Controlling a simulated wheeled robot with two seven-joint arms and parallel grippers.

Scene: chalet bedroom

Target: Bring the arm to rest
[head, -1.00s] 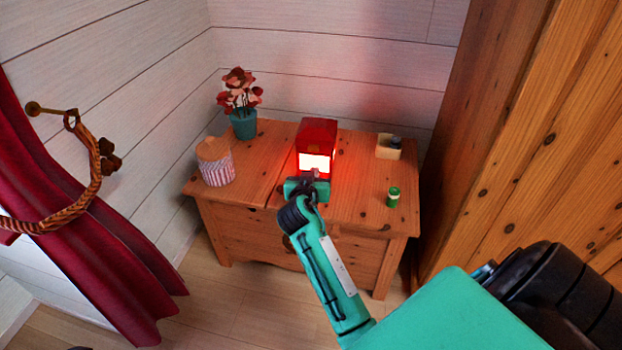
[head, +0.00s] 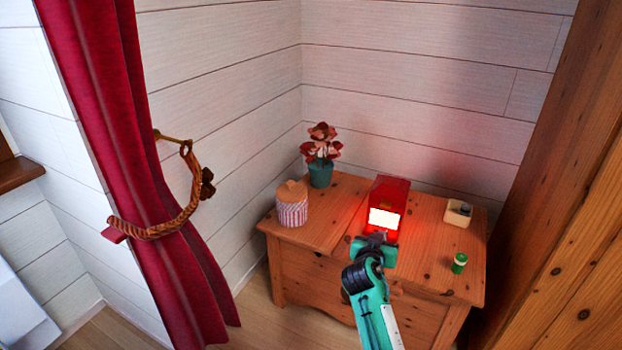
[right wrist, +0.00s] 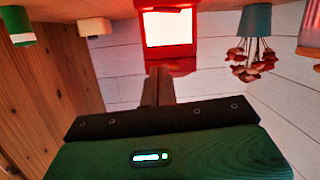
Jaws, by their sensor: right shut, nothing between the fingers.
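My right arm comes up from the bottom in the head view. Its gripper (head: 376,238) is at the front edge of the wooden chest, in front of a red box-shaped lamp (head: 391,194) with a glowing white front. In the right wrist view the fingers (right wrist: 158,88) are together and hold nothing. The lit lamp (right wrist: 167,30) shows beyond the fingertips, and that view is upside down. I cannot tell whether the fingertips touch the lamp. My left gripper is not in view.
The wooden chest (head: 330,235) also holds a striped jar (head: 292,208), a potted flower (head: 320,172), a small green-and-white container (head: 459,263) and a small open box (head: 458,213). A red curtain (head: 150,160) hangs at left. A wooden wardrobe (head: 570,250) stands close at right.

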